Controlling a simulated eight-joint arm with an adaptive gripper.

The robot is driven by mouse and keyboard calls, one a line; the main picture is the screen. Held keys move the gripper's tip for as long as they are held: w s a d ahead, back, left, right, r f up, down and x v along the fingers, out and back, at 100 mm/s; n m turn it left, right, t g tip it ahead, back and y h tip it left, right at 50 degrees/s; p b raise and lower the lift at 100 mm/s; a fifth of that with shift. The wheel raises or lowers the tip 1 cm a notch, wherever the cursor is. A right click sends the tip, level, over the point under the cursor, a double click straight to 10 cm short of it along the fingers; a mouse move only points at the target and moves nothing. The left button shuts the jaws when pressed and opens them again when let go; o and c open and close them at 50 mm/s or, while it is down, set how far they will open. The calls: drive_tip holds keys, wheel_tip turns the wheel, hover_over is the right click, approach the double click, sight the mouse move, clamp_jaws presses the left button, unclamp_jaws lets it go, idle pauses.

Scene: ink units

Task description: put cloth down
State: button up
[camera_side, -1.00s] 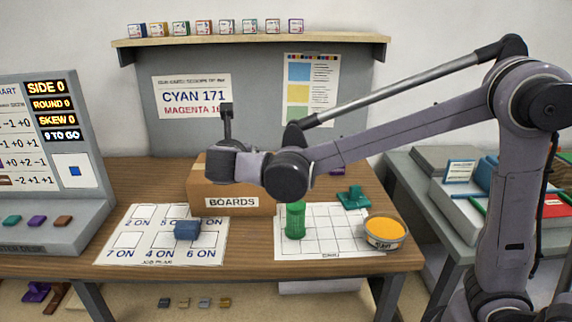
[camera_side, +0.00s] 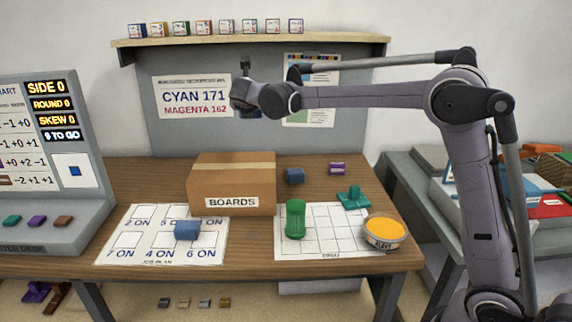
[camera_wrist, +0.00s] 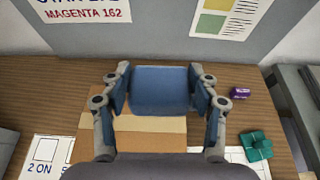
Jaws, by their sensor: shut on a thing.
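My gripper (camera_wrist: 159,80) is shut on a blue pad-like thing (camera_wrist: 160,97), seen between its two fingers in the wrist view. It looks like the folded cloth, but its weave is too small to tell. In the side view my gripper (camera_side: 246,106) is up in front of the grey back panel, above the box. The held thing shows there only as a small dark blue patch under the gripper, mostly hidden.
A cardboard box (camera_side: 232,180) marked BOARDS stands below my gripper.

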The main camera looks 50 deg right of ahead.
drive_tip(key=w+d, duration=0.3)
drive_tip(key=d, duration=0.4)
hover_over(229, 160)
wheel_tip(229, 160, down, 12)
drive_tip(key=shift+f, duration=2.05)
drive_tip(key=shift+f, duration=0.15)
drive_tip(key=o, duration=0.9)
drive_tip(key=shift+o, duration=0.2)
